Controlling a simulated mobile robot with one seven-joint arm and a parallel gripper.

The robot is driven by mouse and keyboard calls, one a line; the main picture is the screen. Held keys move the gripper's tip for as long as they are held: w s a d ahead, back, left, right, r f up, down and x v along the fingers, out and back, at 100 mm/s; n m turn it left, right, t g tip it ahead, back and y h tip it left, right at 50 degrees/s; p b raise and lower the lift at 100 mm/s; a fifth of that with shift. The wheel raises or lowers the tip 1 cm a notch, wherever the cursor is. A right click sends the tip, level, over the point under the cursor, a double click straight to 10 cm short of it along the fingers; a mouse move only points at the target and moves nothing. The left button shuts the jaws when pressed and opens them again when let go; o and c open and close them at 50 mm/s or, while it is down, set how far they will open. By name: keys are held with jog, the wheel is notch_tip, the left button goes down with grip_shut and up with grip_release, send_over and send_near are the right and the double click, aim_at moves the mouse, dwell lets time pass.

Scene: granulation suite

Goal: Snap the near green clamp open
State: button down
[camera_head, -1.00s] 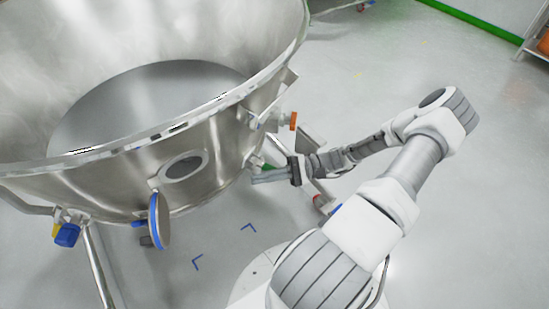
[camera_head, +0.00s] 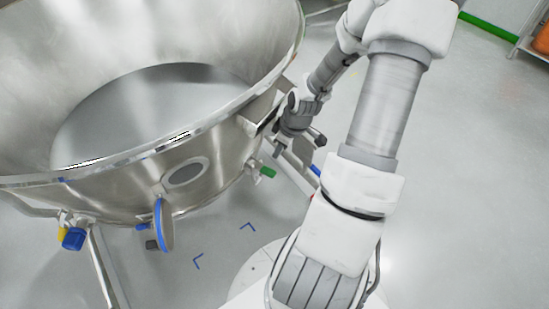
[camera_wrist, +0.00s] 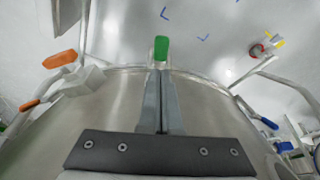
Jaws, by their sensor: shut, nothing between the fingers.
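A green clamp handle (camera_head: 268,171) sticks out low on the outside of the steel bowl (camera_head: 215,150), on its right side. In the wrist view the same green handle (camera_wrist: 161,48) appears just beyond my fingertips, with the bowl wall (camera_wrist: 110,105) below it. My gripper (camera_wrist: 162,74) is shut and empty, its two grey fingers together and pointing toward the green handle. Whether the tips touch it cannot be told. In the head view my gripper (camera_head: 280,146) is beside the bowl, above the green handle, and the bowl rim and arm partly cover it.
An orange handle (camera_wrist: 60,59) is left of my fingers in the wrist view. A blue-and-yellow fitting (camera_head: 73,238) is at the left leg. Open floor (camera_head: 470,200) lies to the right.

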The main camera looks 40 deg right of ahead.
aim_at(275, 175)
jog(key=b+x, duration=0.3)
jog(key=x, duration=0.6)
jog(key=shift+f, duration=0.1)
jog(key=shift+s+f+t, duration=0.25)
jog(key=shift+f+t, duration=0.1)
jog(key=shift+t, duration=0.05)
jog(key=shift+s+d+f+t+y, duration=0.1)
jog(key=shift+f+t+y, duration=0.3)
jog(key=shift+t, duration=0.1)
jog(key=shift+s+d+f+t+y, duration=0.15)
jog(key=shift+f+t+y, duration=0.15)
jog(key=shift+f+t, duration=0.15)
jog(key=shift+f, duration=1.45)
jog(key=shift+w+a+f, duration=0.1)
